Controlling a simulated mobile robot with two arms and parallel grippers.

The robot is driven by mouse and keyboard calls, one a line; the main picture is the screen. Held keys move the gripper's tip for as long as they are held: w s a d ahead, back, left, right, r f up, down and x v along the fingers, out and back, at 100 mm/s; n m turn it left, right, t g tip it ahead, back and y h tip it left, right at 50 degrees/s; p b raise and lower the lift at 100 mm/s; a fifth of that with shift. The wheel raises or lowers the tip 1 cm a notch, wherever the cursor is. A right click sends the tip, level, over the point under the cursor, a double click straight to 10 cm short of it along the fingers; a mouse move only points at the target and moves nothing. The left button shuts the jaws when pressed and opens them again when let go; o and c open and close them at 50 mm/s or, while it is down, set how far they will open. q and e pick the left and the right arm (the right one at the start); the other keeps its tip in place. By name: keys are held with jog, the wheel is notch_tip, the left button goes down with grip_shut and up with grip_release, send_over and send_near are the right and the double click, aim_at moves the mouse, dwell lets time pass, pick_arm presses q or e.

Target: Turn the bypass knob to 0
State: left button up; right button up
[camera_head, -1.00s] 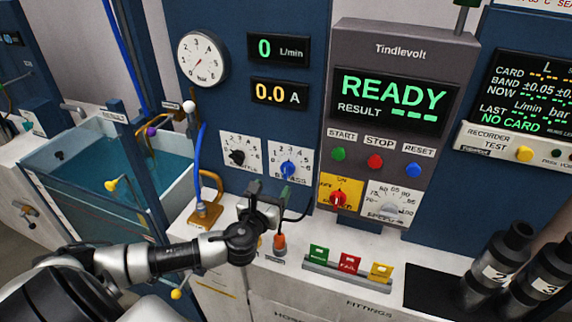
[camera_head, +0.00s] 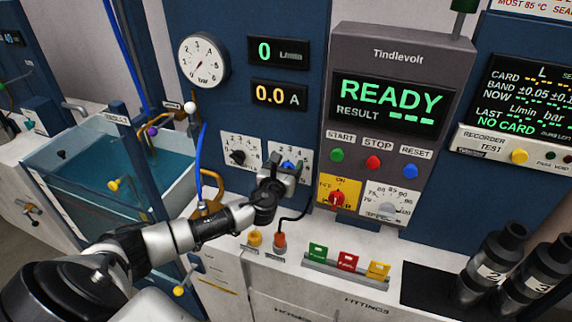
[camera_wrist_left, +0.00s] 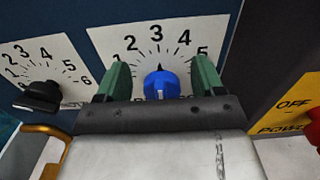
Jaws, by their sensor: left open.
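The blue bypass knob (camera_wrist_left: 162,85) sits on a white dial plate (camera_wrist_left: 115,40) numbered around its edge. In the left wrist view it lies between the two green fingers of my left gripper (camera_wrist_left: 163,78), which is open and shows a gap on both sides. In the head view the knob (camera_head: 288,165) shows just above the gripper (camera_head: 284,172), which partly covers the dial's lower part. My right gripper is not in view.
A black knob (camera_wrist_left: 40,97) on a similar dial is to the left. A red knob (camera_head: 337,198) on a yellow power plate is to the right. Below are the green, red and yellow tags (camera_head: 347,262) in a rack. A black cable hangs beside the gripper.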

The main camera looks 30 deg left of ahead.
aim_at(283, 162)
pick_arm(q)
jog(key=c, duration=0.9)
jog(key=n+b, duration=0.1)
jog(key=n, duration=0.1)
jog(key=n+b, duration=0.1)
jog(key=shift+s+a+f+n, duration=0.1)
jog(key=shift+a+f+n, duration=0.1)
jog(key=shift+a+n, duration=0.2)
jog(key=n+b, duration=0.1)
jog(key=n, duration=0.2)
jog(key=n+b, duration=0.1)
jog(key=shift+s+a+f+n+b, duration=0.1)
jog(key=shift+a+f+n+b, duration=0.1)
jog(key=shift+a+n+b, duration=0.15)
jog(key=n, duration=0.1)
jog(key=n+b, duration=0.1)
jog(key=n, duration=0.2)
jog(key=shift+a+f+n, duration=0.25)
jog(key=shift+f, duration=0.05)
jog(key=n, duration=0.2)
jog(key=n+b, duration=0.1)
jog(key=n, duration=0.1)
jog(key=shift+s+a+f+n, duration=0.1)
jog(key=shift+f+n, duration=0.3)
jog(key=shift+b, duration=0.3)
